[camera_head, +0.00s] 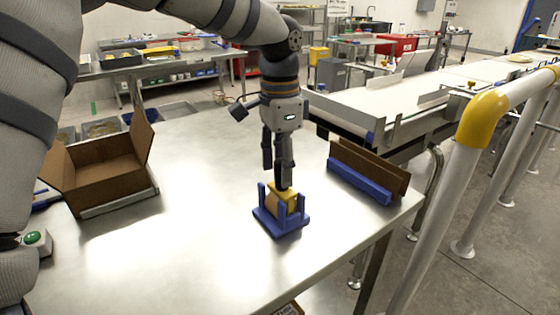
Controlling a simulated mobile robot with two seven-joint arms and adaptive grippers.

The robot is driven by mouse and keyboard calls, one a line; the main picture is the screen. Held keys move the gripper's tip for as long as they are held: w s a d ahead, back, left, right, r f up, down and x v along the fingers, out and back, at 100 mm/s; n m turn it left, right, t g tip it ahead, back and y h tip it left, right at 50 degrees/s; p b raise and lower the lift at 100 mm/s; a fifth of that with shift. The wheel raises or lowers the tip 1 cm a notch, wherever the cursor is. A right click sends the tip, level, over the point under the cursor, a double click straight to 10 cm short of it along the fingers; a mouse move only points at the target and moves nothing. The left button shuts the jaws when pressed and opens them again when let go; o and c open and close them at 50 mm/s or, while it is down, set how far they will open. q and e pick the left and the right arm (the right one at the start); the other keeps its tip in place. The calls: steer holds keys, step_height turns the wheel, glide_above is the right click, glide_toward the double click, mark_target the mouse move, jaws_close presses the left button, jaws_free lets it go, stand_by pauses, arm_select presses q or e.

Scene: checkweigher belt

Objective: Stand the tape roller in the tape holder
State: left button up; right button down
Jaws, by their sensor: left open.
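The blue tape holder (280,229) stands on the metal table with its corner posts upright. The tape roller (290,194), yellow on top with a tan part below, sits between the posts of the holder and looks upright. My left gripper (279,180) points down right above the holder. It is open, with one finger close to or touching the roller's top and the other to the left. Whether the roller rests fully on the holder's base is hidden by the posts. My right gripper is not in view.
An open cardboard box (105,170) stands at the table's left. A blue rack (358,182) holding brown cardboard is at the right edge. A green button (33,238) is at the left. A conveyor and a yellow-cornered rail (484,118) lie beyond. The table's front middle is clear.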

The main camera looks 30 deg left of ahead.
arm_select(q)
step_height(320, 180, up, 12)
stand_by(0.3)
stand_by(0.3)
